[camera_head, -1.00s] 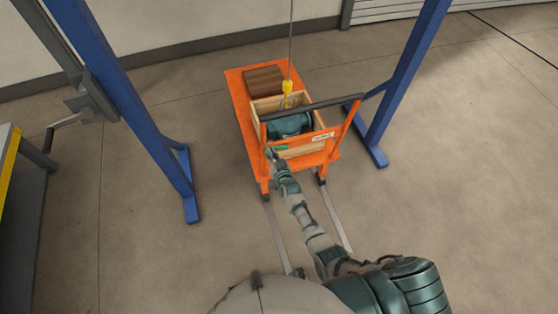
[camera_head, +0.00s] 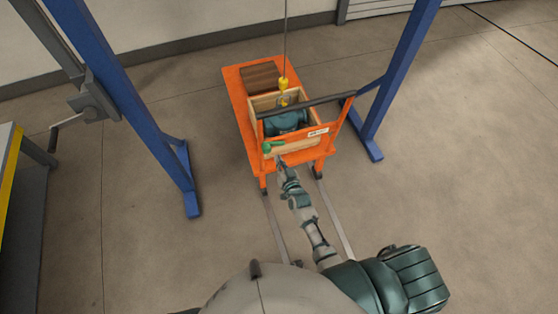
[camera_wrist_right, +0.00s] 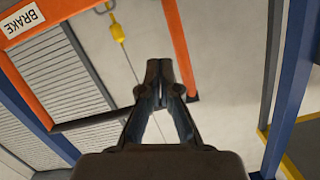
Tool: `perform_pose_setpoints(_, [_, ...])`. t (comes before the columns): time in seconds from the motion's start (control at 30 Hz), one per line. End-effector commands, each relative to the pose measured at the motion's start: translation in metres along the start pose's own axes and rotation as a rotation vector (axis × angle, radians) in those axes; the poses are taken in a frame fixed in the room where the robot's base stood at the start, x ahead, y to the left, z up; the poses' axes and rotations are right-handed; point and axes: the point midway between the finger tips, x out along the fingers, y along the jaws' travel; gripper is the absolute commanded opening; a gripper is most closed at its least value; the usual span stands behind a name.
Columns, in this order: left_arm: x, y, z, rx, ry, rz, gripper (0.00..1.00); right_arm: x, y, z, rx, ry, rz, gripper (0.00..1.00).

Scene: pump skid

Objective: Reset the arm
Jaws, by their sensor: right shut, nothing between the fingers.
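My right arm reaches forward from the bottom of the head view. Its gripper (camera_head: 281,162) is small there, just in front of the near end of the orange cart (camera_head: 238,95). In the wrist view the right gripper (camera_wrist_right: 159,68) is shut and empty, its fingertips together. A green handle (camera_head: 268,147) sits on the cart's near end, a little above and left of the gripper in the head view. A gap seems to show between them. My left gripper is not in view.
The cart carries a wooden crate (camera_head: 294,150) with a teal pump (camera_head: 286,121), under a yellow hook (camera_head: 283,84) on a cable. A brown block (camera_head: 262,75) lies behind. Blue posts (camera_head: 165,148) flank the cart. A BRAKE label (camera_wrist_right: 22,20) shows in the wrist view.

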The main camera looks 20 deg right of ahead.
Motion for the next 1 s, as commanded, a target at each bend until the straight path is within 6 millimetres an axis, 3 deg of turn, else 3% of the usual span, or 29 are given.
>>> perform_pose_setpoints(0.37, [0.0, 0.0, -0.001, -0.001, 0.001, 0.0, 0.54, 0.0, 0.0, 0.0, 0.0, 0.0, 0.0, 0.0])
perform_pose_setpoints(0.47, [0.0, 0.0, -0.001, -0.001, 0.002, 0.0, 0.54, -0.002, 0.002, 0.011, -0.005, -0.022, 0.003, 0.0])
perform_pose_setpoints(0.57, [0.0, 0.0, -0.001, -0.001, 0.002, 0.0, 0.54, -0.011, 0.01, 0.049, -0.025, -0.1, 0.011, 0.0])
perform_pose_setpoints(0.73, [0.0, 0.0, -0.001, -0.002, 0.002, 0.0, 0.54, -0.059, 0.036, 0.166, -0.091, -0.349, 0.033, 0.0])
perform_pose_setpoints(0.87, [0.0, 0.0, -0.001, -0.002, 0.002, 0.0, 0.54, -0.119, 0.061, 0.256, -0.146, -0.56, 0.049, 0.0])
perform_pose_setpoints(1.0, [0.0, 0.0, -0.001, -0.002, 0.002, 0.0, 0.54, -0.2, 0.091, 0.338, -0.206, -0.784, 0.065, 0.0])
